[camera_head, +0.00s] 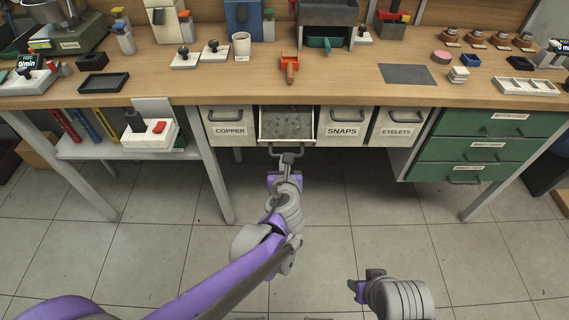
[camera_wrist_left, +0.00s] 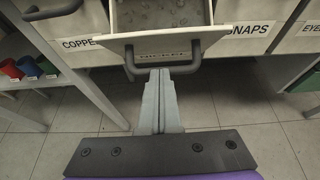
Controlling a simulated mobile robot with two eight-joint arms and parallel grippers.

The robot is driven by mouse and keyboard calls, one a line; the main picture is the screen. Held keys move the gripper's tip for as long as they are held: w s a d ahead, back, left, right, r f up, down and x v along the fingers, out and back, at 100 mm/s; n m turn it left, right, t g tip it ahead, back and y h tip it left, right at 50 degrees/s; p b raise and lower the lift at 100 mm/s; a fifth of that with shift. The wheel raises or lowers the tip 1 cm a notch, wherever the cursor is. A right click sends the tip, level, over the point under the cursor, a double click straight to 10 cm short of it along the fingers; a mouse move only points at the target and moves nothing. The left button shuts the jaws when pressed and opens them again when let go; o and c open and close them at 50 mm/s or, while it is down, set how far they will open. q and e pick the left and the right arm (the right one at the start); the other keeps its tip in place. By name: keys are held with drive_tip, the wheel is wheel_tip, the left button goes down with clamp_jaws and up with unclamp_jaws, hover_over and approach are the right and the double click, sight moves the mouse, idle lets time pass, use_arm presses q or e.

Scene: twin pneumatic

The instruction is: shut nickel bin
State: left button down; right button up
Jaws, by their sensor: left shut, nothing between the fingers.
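The nickel bin (camera_head: 264,127) is pulled out from under the bench between the copper bin (camera_head: 230,130) and the snaps bin (camera_head: 343,130). Small grey pieces lie inside it. In the left wrist view the nickel bin (camera_wrist_left: 150,41) shows its front edge, a partly hidden label and a dark handle (camera_wrist_left: 190,68). My left gripper (camera_head: 287,157) is in front of the bin, at the handle. In the left wrist view the fingers (camera_wrist_left: 160,75) are together, with tips at the handle bar and nothing between them. Contact is unclear. My right gripper (camera_head: 358,287) is low at the bottom right, its fingers unclear.
The eyelets bin (camera_head: 395,130) and green drawers (camera_head: 475,148) are closed at the right. A bench leg (camera_head: 213,180) and a shelf (camera_head: 95,148) stand to the left. The orange scoop (camera_head: 289,68) lies on the benchtop above. The floor in front is clear.

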use_arm(q)
drive_tip(key=shift+g, duration=0.7)
drive_tip(key=w+r+p, duration=0.1)
drive_tip(key=w+r, duration=0.2)
drive_tip(key=w, duration=0.1)
drive_tip(key=w+r+p, duration=0.1)
drive_tip(key=w+r, duration=0.2)
drive_tip(key=shift+w+r+p, duration=0.2)
drive_tip(key=shift+w+p, duration=0.15)
drive_tip(key=shift+w+r, duration=0.2)
drive_tip(key=shift+w, duration=0.3)
drive_tip(key=shift+w+r, duration=0.15)
drive_tip(key=shift+w, duration=0.35)
